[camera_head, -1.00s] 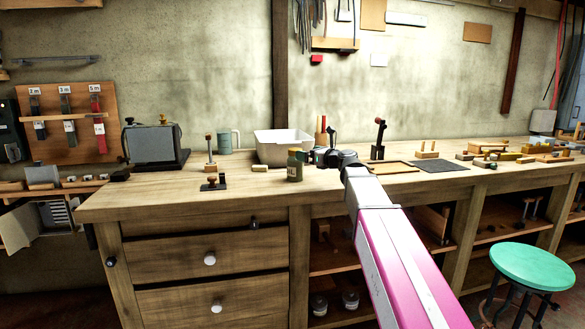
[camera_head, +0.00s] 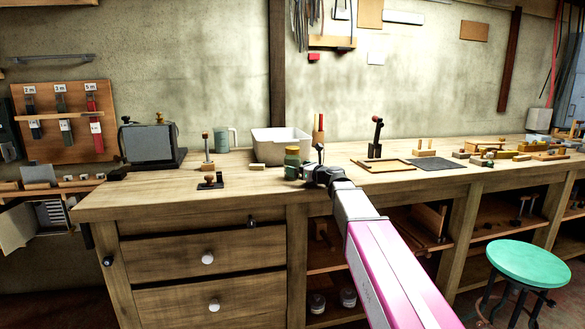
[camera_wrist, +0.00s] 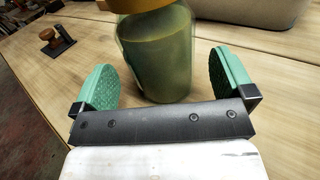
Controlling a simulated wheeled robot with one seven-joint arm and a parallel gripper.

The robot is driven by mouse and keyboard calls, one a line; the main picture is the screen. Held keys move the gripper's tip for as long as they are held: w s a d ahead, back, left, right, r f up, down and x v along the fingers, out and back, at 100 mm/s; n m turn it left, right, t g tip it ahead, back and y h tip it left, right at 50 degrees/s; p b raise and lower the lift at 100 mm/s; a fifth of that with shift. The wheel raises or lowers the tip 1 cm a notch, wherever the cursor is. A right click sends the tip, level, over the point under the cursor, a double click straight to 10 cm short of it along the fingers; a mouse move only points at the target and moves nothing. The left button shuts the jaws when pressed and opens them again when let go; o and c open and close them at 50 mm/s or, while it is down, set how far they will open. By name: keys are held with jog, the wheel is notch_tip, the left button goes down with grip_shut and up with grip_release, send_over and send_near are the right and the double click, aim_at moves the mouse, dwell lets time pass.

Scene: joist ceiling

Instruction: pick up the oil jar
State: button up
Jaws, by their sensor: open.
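The oil jar (camera_head: 292,160) is a small greenish glass jar with a yellow-brown lid, upright on the workbench near its front edge. In the wrist view the jar (camera_wrist: 157,55) stands just beyond and partly between the two green finger pads, its top cut off by the frame. My gripper (camera_wrist: 165,78) is open, with a pad on each side of the jar's near part and a gap visible on both sides. In the head view my gripper (camera_head: 308,172) is at the jar's right and hides part of its lower body.
A white bin (camera_head: 281,144) stands behind the jar. A small stamp-like tool (camera_head: 211,181) lies to the left on the workbench (camera_head: 150,200). A shallow wooden tray (camera_head: 384,165) and a dark mat (camera_head: 437,163) lie to the right. A green stool (camera_head: 517,263) stands at the front right.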

jog(key=x, duration=0.4)
jog(key=shift+d, duration=0.1)
jog(key=shift+s, duration=0.1)
jog(key=c, duration=1.2)
jog(key=shift+o, duration=0.2)
